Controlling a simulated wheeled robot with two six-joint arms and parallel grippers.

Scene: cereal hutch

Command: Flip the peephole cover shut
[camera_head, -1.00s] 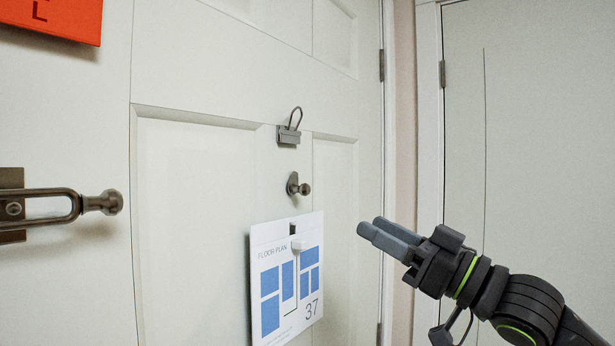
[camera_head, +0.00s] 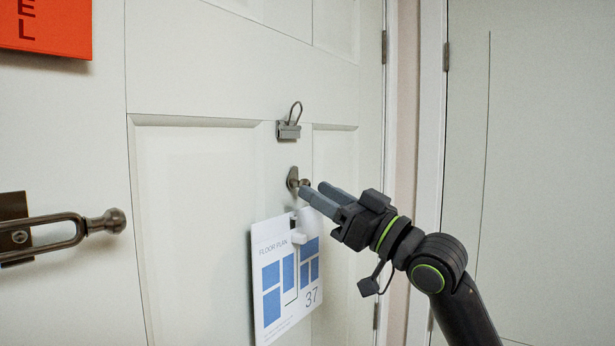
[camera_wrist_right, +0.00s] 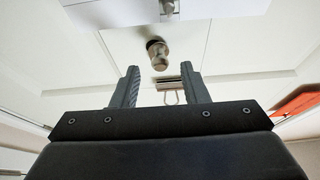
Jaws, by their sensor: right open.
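The peephole cover (camera_head: 292,177) is a small dark bronze fitting with a rounded plate and a knob, on the white door below a metal clip. My right gripper (camera_head: 313,190) is in front of it, just to its right, with the fingertips overlapping the knob in the head view. In the right wrist view, which is upside down, the knob (camera_wrist_right: 158,55) lies ahead of the gap between the two spread fingers (camera_wrist_right: 160,72). The fingers are open and hold nothing. I cannot tell whether a fingertip touches the knob. My left gripper is not in view.
A metal clip (camera_head: 288,131) with a wire loop sits above. A floor-plan card (camera_head: 270,250) hangs below, near the gripper. A bronze lever latch (camera_head: 60,228) is at left, an orange sign (camera_head: 60,25) at upper left. The door frame (camera_head: 432,110) stands at right.

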